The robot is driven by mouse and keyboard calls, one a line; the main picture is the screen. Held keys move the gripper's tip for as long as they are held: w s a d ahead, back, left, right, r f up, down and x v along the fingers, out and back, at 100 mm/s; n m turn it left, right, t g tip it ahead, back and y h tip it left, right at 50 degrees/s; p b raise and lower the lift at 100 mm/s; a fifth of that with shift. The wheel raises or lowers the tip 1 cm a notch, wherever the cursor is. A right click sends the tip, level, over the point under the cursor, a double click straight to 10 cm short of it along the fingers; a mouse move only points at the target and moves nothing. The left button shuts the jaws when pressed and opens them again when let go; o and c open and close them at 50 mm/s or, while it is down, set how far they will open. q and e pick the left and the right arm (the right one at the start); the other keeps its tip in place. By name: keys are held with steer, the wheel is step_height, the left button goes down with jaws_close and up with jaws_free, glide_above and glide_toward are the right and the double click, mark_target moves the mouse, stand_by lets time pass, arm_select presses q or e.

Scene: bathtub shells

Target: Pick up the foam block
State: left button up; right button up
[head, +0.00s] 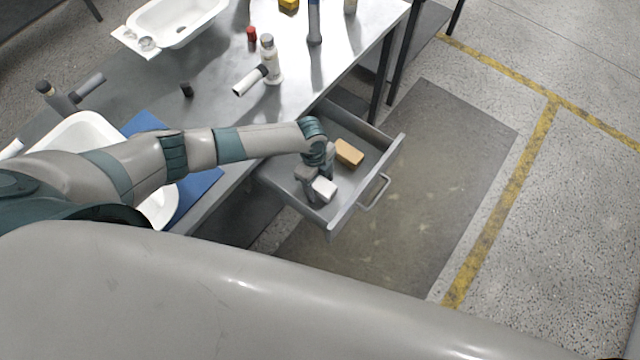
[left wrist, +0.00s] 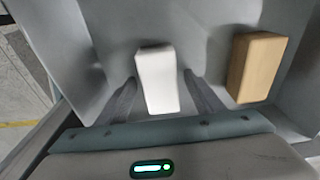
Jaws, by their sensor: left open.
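A white block (head: 324,188), plain like foam, lies in the open drawer (head: 352,181). A tan, wood-coloured block (head: 349,152) lies apart from it in the same drawer. My left gripper (head: 317,184) reaches down into the drawer at the white block. In the left wrist view the white block (left wrist: 156,78) lies between the two spread fingers, with a small gap visible on each side. The tan block (left wrist: 258,67) is to the right, outside the fingers. The left gripper is open. My right gripper is not in view.
The drawer's walls stand close around the gripper, and its handle (head: 374,192) sticks out in front. The metal table (head: 215,95) above holds a white bottle (head: 270,62), a red-capped item (head: 251,34) and white tubs (head: 178,20). The floor mat (head: 440,150) is clear.

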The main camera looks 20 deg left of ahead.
mark_target(320, 183)
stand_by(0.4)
arm_select(q)
steer(key=c, duration=1.1)
steer(key=shift+r+b, duration=1.2)
steer(key=shift+r, duration=3.8)
